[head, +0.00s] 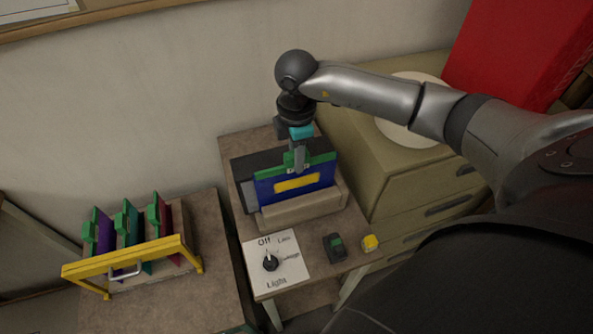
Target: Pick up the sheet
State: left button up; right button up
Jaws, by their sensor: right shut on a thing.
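A blue sheet (263,191) with a green top edge and a yellow bar on its face stands upright at a tan holder (303,211) on the middle table. My right gripper (298,164) reaches down from above and is shut on the green top edge of this sheet. I cannot tell whether the sheet's lower edge is still in the holder, as the holder's front hides it. Purple (104,235), teal (131,229) and maroon sheets with green clips stand in a rack with a yellow bar (125,257) at the left. My left gripper is not in view.
The wall is close behind.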

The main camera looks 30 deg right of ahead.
grip_shut()
jog(key=shift+w+r, duration=0.1)
jog(key=shift+r, duration=0.1)
notch_tip(320, 180, up, 20)
jog(key=shift+f, duration=0.15)
dwell(0.8)
dwell(0.4)
